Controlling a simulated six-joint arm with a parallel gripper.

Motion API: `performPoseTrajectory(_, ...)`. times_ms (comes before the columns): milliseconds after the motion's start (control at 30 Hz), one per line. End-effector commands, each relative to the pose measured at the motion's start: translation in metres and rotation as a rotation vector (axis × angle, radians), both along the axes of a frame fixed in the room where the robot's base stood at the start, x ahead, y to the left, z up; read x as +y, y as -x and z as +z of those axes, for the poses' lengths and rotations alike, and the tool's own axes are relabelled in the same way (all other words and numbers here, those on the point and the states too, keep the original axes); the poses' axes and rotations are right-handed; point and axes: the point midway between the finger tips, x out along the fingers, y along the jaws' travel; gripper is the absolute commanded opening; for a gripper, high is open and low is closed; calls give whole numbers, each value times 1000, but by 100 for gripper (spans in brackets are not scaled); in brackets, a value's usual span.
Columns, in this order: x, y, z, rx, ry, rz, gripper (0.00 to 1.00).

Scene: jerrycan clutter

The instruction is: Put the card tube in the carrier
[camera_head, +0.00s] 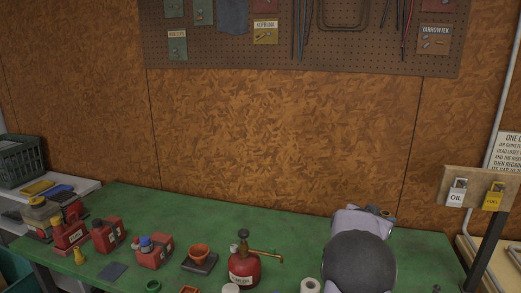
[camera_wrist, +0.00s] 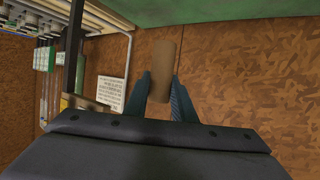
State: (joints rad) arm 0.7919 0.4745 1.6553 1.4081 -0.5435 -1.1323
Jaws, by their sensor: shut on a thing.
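In the wrist view my gripper (camera_wrist: 161,84) has its two blue-grey fingers on either side of a plain brown card tube (camera_wrist: 165,52). The fingers are shut on the tube, and its free end sticks out beyond the fingertips, clear of other things. The tube's lower end is partly hidden between the fingers. In the head view my own arm fills the lower right and hides most of the gripper and tube. I cannot make out for certain which thing is the carrier.
On the green bench (camera_head: 205,215) stand several red cans, a red oil can (camera_head: 243,268) with a brass spout, an orange funnel (camera_head: 201,253) and a white roll (camera_head: 310,286). The bench's back middle is clear.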

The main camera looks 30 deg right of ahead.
Motion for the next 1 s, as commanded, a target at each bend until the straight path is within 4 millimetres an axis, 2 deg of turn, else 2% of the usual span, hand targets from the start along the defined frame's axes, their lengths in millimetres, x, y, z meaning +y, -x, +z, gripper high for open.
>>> performPoseTrajectory(33,17,-28,0,-3,0,36,3)
performPoseTrajectory(200,73,-100,6,-2,2,127,3)
performPoseTrajectory(367,135,-159,12,-1,1,214,3)
performPoseTrajectory(500,195,-204,17,-2,0,290,3)
performPoseTrajectory(667,270,-246,23,-2,0,376,3)
performPoseTrajectory(800,339,-274,28,-2,0,452,3)
performPoseTrajectory(867,369,-284,30,-1,0,485,3)
performPoseTrajectory(1000,443,-300,35,-2,-1,560,3)
